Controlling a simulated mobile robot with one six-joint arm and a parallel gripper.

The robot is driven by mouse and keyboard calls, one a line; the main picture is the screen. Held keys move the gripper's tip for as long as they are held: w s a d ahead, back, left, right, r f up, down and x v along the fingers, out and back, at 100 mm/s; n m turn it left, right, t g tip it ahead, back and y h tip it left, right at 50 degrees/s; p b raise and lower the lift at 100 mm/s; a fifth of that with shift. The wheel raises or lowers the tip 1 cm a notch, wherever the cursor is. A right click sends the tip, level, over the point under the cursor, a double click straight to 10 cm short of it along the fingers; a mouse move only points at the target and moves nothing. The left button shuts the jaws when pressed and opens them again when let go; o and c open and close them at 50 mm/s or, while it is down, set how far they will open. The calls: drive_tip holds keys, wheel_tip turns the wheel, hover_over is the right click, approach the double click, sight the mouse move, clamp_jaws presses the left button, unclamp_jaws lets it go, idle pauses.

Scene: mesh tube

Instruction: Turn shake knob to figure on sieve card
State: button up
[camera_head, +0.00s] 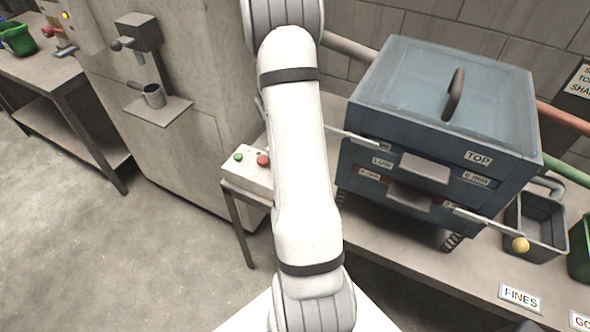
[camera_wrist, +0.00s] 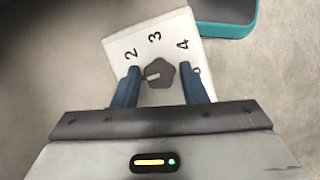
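In the wrist view, the shake knob (camera_wrist: 160,74) is a small dark, many-sided knob with a pale pointer mark toward the left. It sits on a white panel (camera_wrist: 120,30) with 2, 3 and 4 printed around it. My gripper (camera_wrist: 160,69) has its two blue fingers apart, one on each side of the knob, with a gap visible on both sides. The left finger covers part of the panel, so any figure there is hidden. In the head view my arm hides the knob and gripper. A partly cut-off card (camera_head: 582,82) is at the right edge; no figure is readable.
A blue-grey sieve stack (camera_head: 450,90) marked TOP stands on a bench to the right, with a grey bin (camera_head: 540,215) beside it. A box with green and red buttons (camera_head: 250,165) is left of my arm. A teal-rimmed container (camera_wrist: 225,28) is beyond the panel.

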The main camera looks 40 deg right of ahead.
drive_tip(key=shift+a, duration=0.1)
drive_tip(key=c, duration=0.7)
drive_tip(key=shift+o, duration=0.2)
drive_tip(key=shift+m, duration=0.3)
drive_tip(key=m, duration=0.1)
drive_tip(key=m+y, duration=0.1)
drive_tip(key=m, duration=0.1)
drive_tip(key=shift+d, duration=0.25)
drive_tip(key=m+y, duration=0.1)
drive_tip(key=m, duration=0.1)
drive_tip(key=m+t+y, duration=0.1)
drive_tip(key=m, duration=0.1)
drive_tip(key=shift+d+m+b, duration=0.15)
drive_tip(key=shift+m+b, duration=0.25)
drive_tip(key=m, duration=0.2)
drive_tip(key=m+t+y, duration=0.1)
drive_tip(key=m, duration=0.2)
drive_tip(key=shift+s+d, duration=0.1)
drive_tip(key=shift+s, duration=0.1)
drive_tip(key=m+t, duration=0.1)
drive_tip(key=m, duration=0.2)
drive_tip(key=m+t+y+b, duration=0.1)
drive_tip(key=m, duration=0.2)
drive_tip(key=shift+s+t, duration=0.1)
drive_tip(key=shift+t, duration=0.2)
drive_tip(key=shift+m, duration=0.4)
drive_tip(key=o, duration=1)
